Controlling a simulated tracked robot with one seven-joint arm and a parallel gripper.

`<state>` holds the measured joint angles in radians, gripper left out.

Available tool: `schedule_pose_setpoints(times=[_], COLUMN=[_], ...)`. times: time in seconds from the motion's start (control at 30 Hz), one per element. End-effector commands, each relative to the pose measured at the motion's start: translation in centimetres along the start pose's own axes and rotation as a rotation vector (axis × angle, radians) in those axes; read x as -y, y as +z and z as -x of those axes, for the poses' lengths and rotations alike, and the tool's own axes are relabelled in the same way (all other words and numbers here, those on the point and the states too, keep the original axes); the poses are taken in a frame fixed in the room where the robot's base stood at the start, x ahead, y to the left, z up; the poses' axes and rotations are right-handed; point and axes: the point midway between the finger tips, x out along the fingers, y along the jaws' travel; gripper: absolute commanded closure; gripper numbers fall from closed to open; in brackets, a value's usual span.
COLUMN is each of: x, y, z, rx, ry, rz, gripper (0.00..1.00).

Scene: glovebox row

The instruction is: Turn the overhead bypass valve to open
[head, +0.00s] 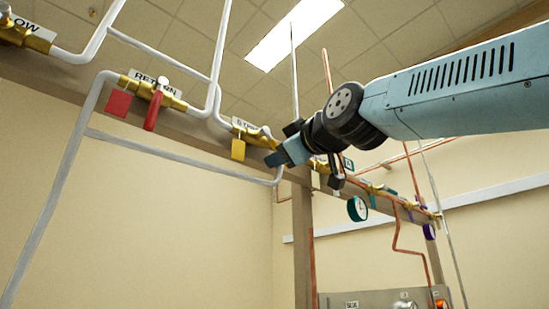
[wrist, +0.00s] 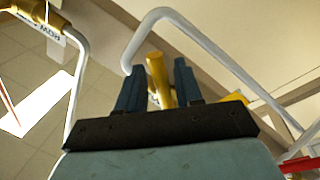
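A row of brass valves runs along the overhead beam. One carries a RETURN label (head: 157,84) and a red handle (head: 153,110). The valve nearer my gripper has a partly covered, unreadable label (head: 247,127) and a yellow tag (head: 238,149), so I cannot tell whether it is the bypass. My gripper (head: 273,159) is up at the beam, just right of that valve. In the wrist view its two fingers (wrist: 158,64) stand apart with a brass part (wrist: 157,80) showing between them. I cannot tell whether they touch it.
White pipes (head: 170,159) loop around the valves, close to my gripper. A gauge (head: 357,208) and copper pipes (head: 408,243) lie to the right. A post (head: 303,240) stands below the beam. A panel (head: 375,299) is at the bottom.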

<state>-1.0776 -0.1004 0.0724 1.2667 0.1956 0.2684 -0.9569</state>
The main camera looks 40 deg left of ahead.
Motion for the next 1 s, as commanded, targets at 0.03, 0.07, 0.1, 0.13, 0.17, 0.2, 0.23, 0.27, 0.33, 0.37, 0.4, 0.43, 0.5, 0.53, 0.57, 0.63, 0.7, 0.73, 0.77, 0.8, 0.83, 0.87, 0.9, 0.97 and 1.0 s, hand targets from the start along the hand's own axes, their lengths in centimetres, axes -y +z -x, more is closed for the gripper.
schedule_pose_setpoints(times=[0.03,0.07,0.1,0.13,0.17,0.2,0.23,0.27,0.33,0.37,0.4,0.43,0.5,0.53,0.57,0.63,0.7,0.73,0.77,0.8,0.83,0.87,0.9,0.97,1.0], x=[0.0,0.1,0.1,0.1,0.1,0.1,0.1,0.1,0.1,0.0,0.0,0.0,0.0,0.0,0.0,-0.1,0.0,-0.1,-0.1,-0.1,-0.1,-0.1,-0.1,-0.1,-0.1], y=[-0.1,-0.1,-0.1,-0.1,-0.1,-0.1,-0.1,-0.1,-0.2,-0.2,-0.2,-0.1,-0.1,-0.1,-0.1,0.0,0.0,-0.1,0.0,0.1,0.0,0.1,0.1,0.1,0.2], z=[0.0,0.0,0.0,0.0,0.1,0.2,0.3,0.5,1.0,1.4,1.8,2.3,3.3,3.9,4.4,5.5,6.6,7.2,7.6,8.3,8.8,9.3,9.9,10.8,11.3], rx=[-0.001,-0.001,-0.001,-0.001,-0.001,-0.002,-0.002,-0.002,-0.002,-0.002,-0.002,-0.002,-0.002,-0.003,-0.003,-0.002,-0.002,-0.003,-0.003,-0.003,-0.004,-0.003,-0.003,-0.003,-0.003], ry=[-0.001,-0.001,-0.001,-0.001,-0.001,-0.001,-0.002,-0.002,-0.001,-0.001,-0.001,-0.001,-0.002,-0.001,-0.001,0.000,-0.001,-0.001,-0.001,-0.001,-0.001,-0.001,-0.001,-0.001,-0.001], rz=[0.000,0.000,0.000,0.000,0.000,0.000,0.000,0.000,-0.001,0.000,0.000,0.001,-0.001,-0.001,0.000,0.001,0.000,0.000,0.000,-0.001,-0.001,-0.001,-0.001,-0.001,-0.001], gripper=[0.65,0.65,0.65,0.65,0.65,0.65,0.65,0.65,0.65,0.65,0.65,0.65,0.65,0.65,0.65,0.65,0.65,0.65,0.65,0.65,0.65,0.65,0.65,0.65,0.65])
